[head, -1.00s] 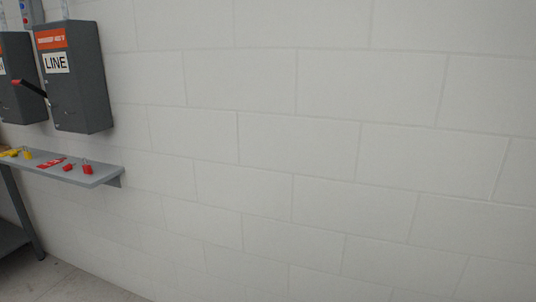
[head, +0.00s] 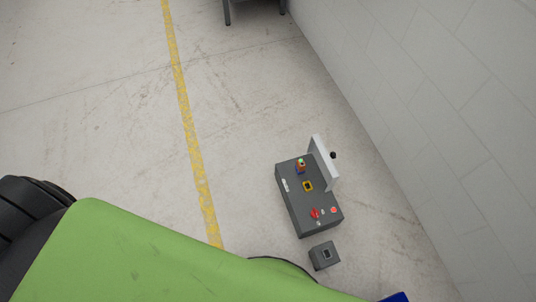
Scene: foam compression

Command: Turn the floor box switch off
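A dark grey floor box (head: 296,212) stands on the concrete floor near the wall, right of centre in the head view. Its top carries a red rotary switch (head: 315,213), a red button (head: 334,210), a yellow-framed square part (head: 308,186) and a small green-and-red part (head: 300,164). A white upright plate (head: 323,162) with a black knob stands at its right side. A smaller grey box (head: 324,255) sits in front of it, slightly apart. The switch's exact position is too small to tell. Neither gripper shows.
A white block wall (head: 440,100) runs along the right, close to the box. A yellow floor line (head: 188,125) runs left of it. Table legs (head: 227,12) show at the top. The floor between line and box is clear. My green body fills the lower left.

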